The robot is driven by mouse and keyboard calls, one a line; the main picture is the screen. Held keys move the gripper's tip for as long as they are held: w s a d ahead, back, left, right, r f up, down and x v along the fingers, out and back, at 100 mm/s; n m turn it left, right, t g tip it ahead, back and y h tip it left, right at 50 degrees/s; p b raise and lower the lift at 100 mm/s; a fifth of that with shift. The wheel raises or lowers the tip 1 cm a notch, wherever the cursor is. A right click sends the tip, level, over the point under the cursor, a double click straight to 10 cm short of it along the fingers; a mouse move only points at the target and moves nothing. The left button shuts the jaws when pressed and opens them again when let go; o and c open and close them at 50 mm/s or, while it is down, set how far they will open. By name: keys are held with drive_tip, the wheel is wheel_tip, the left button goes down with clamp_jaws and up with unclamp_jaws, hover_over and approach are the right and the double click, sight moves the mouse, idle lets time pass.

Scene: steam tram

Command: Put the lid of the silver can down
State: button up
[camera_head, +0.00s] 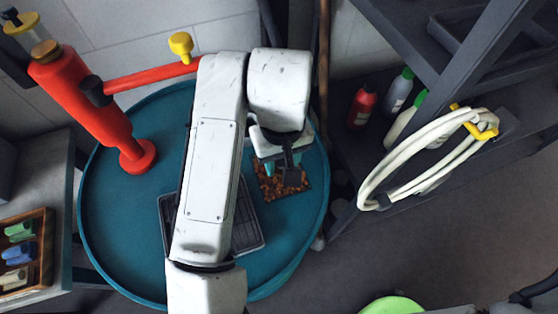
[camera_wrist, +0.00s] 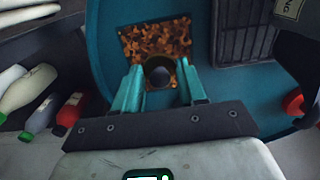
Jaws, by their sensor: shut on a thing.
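My gripper (camera_head: 270,172) is over the right part of a round teal table, with my arm reaching across the middle. In the wrist view its two teal fingers (camera_wrist: 158,94) are closed on a small round dark thing (camera_wrist: 160,72) with a brownish rim, which I take to be the lid. It is in front of a brown mottled mat (camera_wrist: 130,38), also in the head view (camera_head: 298,186). I cannot tell whether the lid touches the mat. I cannot make out the silver can in either view.
The teal table (camera_head: 115,220) has bare room at left and front. A black ribbed tray (camera_head: 247,240) lies partly under my arm. A tall red device (camera_head: 85,95) stands at the back left. Bottles (camera_head: 362,106) and a pale hose coil (camera_head: 375,185) are on a dark shelf at right.

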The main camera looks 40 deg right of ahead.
sight(279, 165)
drive_tip(key=shift+w+d+f, duration=0.25)
drive_tip(key=shift+w+f, duration=0.2)
drive_tip(key=shift+f, duration=0.15)
drive_tip(key=shift+w+d+f, duration=0.25)
drive_tip(key=shift+w+f, duration=0.2)
drive_tip(key=shift+f, duration=0.15)
drive_tip(key=shift+w+d+f, duration=0.1)
drive_tip(key=shift+w+f, duration=0.05)
drive_tip(key=shift+f, duration=1.6)
drive_tip(key=shift+f, duration=0.1)
drive_tip(key=shift+f, duration=0.1)
drive_tip(key=o, duration=1)
wheel_tip(279, 165, up, 12)
drive_tip(key=shift+r+p, duration=0.25)
drive_tip(key=shift+p, duration=0.2)
